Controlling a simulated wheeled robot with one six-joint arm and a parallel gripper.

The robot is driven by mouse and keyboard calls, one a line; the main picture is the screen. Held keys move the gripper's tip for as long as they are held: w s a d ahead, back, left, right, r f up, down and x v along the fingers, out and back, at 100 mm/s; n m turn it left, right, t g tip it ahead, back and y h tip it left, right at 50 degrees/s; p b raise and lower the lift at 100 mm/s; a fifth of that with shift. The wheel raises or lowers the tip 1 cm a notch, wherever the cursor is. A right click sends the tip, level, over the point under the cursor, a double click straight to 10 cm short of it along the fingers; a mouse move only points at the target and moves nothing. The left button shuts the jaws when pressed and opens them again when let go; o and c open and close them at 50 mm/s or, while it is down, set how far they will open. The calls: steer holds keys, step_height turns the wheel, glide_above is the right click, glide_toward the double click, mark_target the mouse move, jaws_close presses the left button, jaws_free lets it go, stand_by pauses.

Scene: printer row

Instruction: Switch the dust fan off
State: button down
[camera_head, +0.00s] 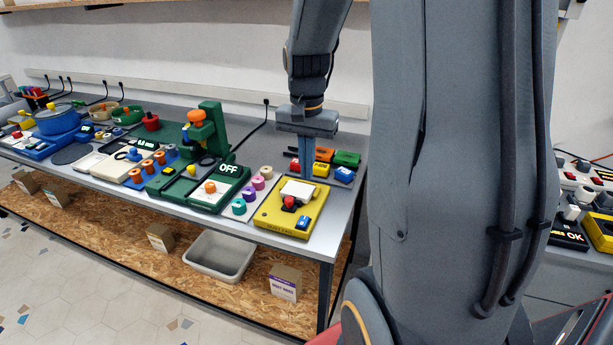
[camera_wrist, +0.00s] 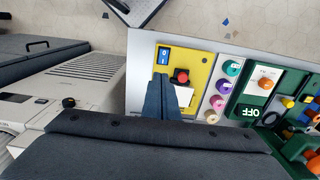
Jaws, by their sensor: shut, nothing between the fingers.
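A yellow box (camera_head: 268,211) sits at the right end of the grey bench. Its front label is too small to read surely, so I cannot confirm it is the dust fan. On it are a red button (camera_head: 289,202), a white raised plate (camera_head: 299,190) and a blue rocker switch (camera_head: 303,222). In the wrist view the rocker (camera_wrist: 164,56) bears O and I marks; which side is pressed is unclear. My gripper (camera_head: 308,176) is shut and empty, pointing down above the back of the yellow box. In the wrist view my gripper (camera_wrist: 161,77) partly covers the box and lies beside the red button.
A green machine (camera_head: 205,190) with an OFF display stands left of the yellow box. Several coloured knobs (camera_head: 239,206) stand between them. Red, yellow, blue and green blocks (camera_head: 346,158) lie behind. A grey bin (camera_head: 219,256) is on the lower shelf.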

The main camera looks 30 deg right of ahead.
steer(key=s+a+f+n+b, duration=0.1)
steer(key=s+a+f+n, duration=0.1)
steer(key=a, duration=0.3)
steer(key=s+a+f+n+t+b, duration=0.1)
steer(key=s+a+f+n+b, duration=0.1)
steer(key=s+a+f+n, duration=0.1)
steer(key=s+a+f+n+b, duration=0.1)
steer(key=s+a+f+n, duration=0.1)
steer(key=a+n, duration=0.3)
steer(key=shift+s+a+f, duration=0.35)
steer(key=shift+s+a, duration=0.1)
steer(key=shift+a, duration=0.35)
